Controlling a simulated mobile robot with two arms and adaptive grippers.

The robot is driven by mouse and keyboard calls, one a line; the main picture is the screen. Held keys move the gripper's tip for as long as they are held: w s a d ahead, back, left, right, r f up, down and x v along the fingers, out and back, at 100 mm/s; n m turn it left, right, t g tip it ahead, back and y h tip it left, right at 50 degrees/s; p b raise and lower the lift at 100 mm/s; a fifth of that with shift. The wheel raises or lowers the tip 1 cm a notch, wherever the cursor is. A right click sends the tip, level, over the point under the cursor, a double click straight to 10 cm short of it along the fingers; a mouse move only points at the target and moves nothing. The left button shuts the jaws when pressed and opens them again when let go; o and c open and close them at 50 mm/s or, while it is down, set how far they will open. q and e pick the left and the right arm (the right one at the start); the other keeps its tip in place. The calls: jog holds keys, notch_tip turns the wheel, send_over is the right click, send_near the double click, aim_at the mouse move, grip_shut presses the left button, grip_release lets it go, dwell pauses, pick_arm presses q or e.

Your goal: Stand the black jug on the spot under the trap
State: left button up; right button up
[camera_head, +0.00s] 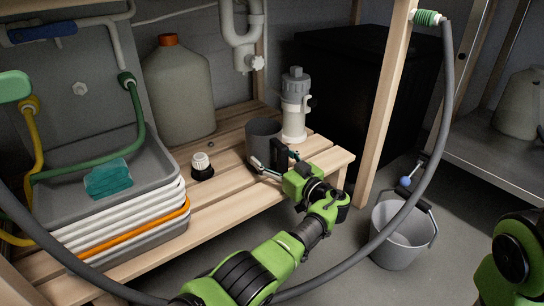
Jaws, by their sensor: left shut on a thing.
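The dark grey-black jug (262,131) stands upright on or just over the slatted wooden shelf (228,190), near its right end. My left gripper (268,166) is at the jug's near side, shut on it around the black handle; the exact finger contact is small and partly hidden. The white trap (241,40) hangs at the top, behind and a little left of the jug. I cannot make out a marked spot under it. My right gripper is outside the view; only part of that arm shows at the lower right.
A white bottle with grey cap (294,118) stands close behind right of the jug. A large jerrycan (180,95) is at back left, a small white-capped item (201,164) left of the jug. Stacked trays (120,225) fill the left. A grey hose (446,110) arcs across the front.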

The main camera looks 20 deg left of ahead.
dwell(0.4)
pick_arm(q)
jog(key=o, duration=1.4)
jog(key=shift+f, duration=0.1)
jog(key=shift+o, duration=0.2)
jog(key=shift+d, duration=0.1)
